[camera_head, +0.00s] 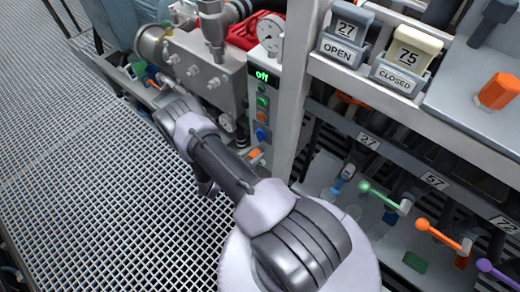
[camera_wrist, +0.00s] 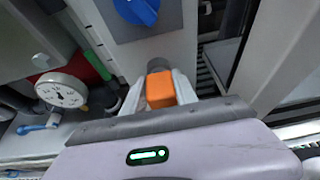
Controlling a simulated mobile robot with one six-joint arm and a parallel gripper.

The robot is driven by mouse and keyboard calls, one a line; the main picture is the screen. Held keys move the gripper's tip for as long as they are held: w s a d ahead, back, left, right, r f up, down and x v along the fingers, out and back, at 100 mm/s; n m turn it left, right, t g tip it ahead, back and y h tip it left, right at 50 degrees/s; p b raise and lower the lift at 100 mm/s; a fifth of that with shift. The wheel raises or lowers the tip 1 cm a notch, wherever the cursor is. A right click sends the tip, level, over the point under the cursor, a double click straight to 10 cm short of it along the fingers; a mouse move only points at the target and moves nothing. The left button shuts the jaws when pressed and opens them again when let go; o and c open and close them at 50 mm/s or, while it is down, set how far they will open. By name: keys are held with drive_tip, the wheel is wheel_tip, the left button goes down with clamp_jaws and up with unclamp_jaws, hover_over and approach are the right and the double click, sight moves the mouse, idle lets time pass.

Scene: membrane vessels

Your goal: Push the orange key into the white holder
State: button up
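The orange key (camera_wrist: 160,90) is a small block in the wrist view, with a dark grey round part behind it on the panel. My gripper (camera_wrist: 160,94) has its pale fingers close on both sides of the key and looks shut on it. In the head view an orange piece (camera_head: 254,154) shows low on the grey panel, just beyond my arm, which hides most of the gripper. I cannot clearly pick out a white holder; the round part behind the key is mostly covered.
A blue knob (camera_wrist: 137,8) sits on the panel above the key. A pressure gauge (camera_wrist: 62,90) is to the left. In the head view, a pale post (camera_head: 300,80) stands right of the panel, and rods with coloured ball ends (camera_head: 423,225) stick out lower right. Grated floor lies left.

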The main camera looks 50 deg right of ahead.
clamp_jaws()
drive_tip(key=shift+a, duration=0.1)
drive_tip(key=shift+s+a, duration=0.15)
drive_tip(key=shift+a, duration=1.3)
drive_tip(key=shift+s+a, duration=0.1)
drive_tip(key=shift+a, duration=1.35)
approach(260, 164)
drive_tip(key=f, duration=0.1)
drive_tip(key=a+f, duration=0.1)
drive_tip(key=shift+f+b, duration=0.35)
drive_tip(key=shift+d, duration=0.15)
drive_tip(key=shift+w+d, duration=0.15)
drive_tip(key=shift+d, duration=1.2)
drive_tip(key=shift+w+d, duration=0.1)
drive_tip(key=shift+d, duration=1.3)
drive_tip(key=shift+d, duration=0.55)
